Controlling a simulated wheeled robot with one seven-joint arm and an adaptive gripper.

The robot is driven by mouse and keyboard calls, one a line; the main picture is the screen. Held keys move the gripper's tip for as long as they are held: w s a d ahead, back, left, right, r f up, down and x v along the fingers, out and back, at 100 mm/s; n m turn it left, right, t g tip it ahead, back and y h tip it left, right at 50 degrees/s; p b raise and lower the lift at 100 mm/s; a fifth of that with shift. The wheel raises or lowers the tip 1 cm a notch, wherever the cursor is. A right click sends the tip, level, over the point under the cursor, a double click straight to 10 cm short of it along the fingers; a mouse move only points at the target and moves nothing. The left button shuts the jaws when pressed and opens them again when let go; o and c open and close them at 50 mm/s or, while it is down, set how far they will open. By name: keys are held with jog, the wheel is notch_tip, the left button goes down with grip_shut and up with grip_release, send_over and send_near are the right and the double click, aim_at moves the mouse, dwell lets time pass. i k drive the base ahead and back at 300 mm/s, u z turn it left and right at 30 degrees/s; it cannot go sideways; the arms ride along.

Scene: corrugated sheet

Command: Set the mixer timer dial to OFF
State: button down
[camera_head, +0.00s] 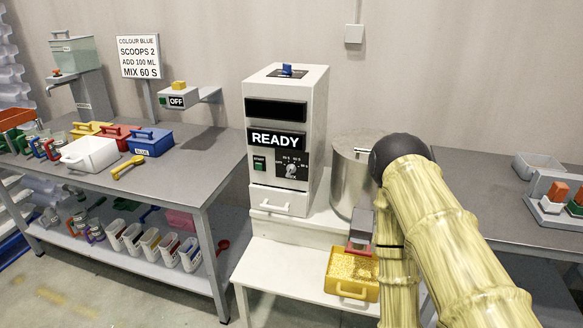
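The mixer is a white upright machine (315,130) with a lit panel reading READY. Its timer dial (291,170) is a small pale knob on a black plate at the lower right of its front, with tiny markings around it. The dial's exact setting is too small to read for certain. A green START button (258,164) is left of the dial. My bamboo-patterned arm rises at the right, bends at a dark joint and runs down, right of the mixer. My gripper cannot be made out in this view. Nothing is seen touching the dial.
A steel drum (350,178) stands right of the mixer. A yellow drawer-like tray (350,275) and a grey-and-red piece (361,230) are below it. Space before the dial looks clear.

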aim_at(290, 169)
jog(key=k, duration=1.05)
jog(key=u, duration=1.1)
jog(key=i, duration=1.7)
jog(key=z, duration=0.7)
